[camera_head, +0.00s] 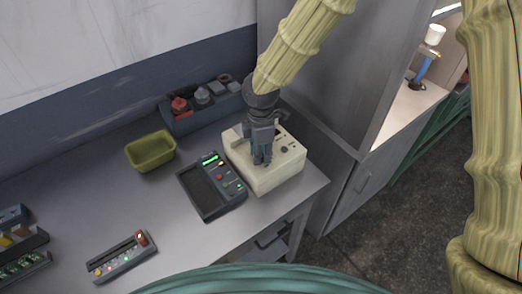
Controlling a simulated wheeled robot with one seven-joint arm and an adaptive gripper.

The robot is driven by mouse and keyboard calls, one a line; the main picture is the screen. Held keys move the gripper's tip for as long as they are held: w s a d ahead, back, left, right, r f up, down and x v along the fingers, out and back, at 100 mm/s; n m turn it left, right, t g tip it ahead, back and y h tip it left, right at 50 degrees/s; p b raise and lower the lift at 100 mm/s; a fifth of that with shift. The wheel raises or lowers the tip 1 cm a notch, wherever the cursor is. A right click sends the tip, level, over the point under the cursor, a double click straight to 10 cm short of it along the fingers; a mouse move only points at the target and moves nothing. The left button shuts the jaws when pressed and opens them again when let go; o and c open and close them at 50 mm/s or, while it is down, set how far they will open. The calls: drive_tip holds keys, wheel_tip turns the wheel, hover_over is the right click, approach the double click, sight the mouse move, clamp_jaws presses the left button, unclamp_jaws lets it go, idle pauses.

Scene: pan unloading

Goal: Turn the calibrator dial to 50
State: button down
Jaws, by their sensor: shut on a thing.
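The cream box-shaped calibrator (278,178) stands on the grey table near its right end. My gripper (262,162) points down onto the top of the calibrator, with its fingers closed together there. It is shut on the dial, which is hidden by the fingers. The dial's pointer and scale marks cannot be read. A small dark knob (284,149) and a few tiny dark spots show on the box's top, right of the fingers.
A dark handheld device (211,188) with a screen lies just left of the calibrator. A green bin (151,151), a dark tray (178,124) and a grey button panel (121,258) are on the table (105,195). A grey cabinet (337,70) stands close at the right.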

idle(0.4)
drive_tip(key=c, duration=1.2)
unclamp_jaws()
drive_tip(key=shift+r, duration=0.1)
wheel_tip(320, 180, up, 12)
drive_tip(key=shift+f, duration=0.2)
